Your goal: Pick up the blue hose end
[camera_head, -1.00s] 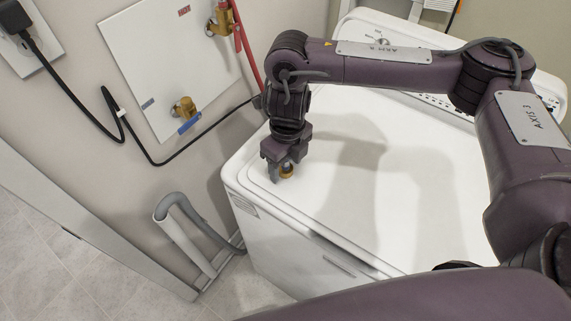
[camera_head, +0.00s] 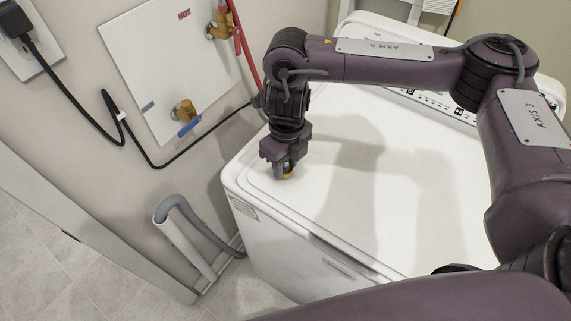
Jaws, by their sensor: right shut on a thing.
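My right gripper (camera_head: 283,172) points down at the left front corner of the white washer's top. It is shut on a small brass-coloured hose end (camera_head: 288,174), which peeks out between and beside the fingers. Most of the hose end is hidden by the fingers, and no blue shows on it. I cannot tell whether it still touches the washer top. My left gripper is not in view.
The white washer (camera_head: 400,190) fills the middle, its top largely clear. A grey drain hose (camera_head: 180,208) loops over a white standpipe (camera_head: 185,245). A black cord (camera_head: 130,140) runs along the wall.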

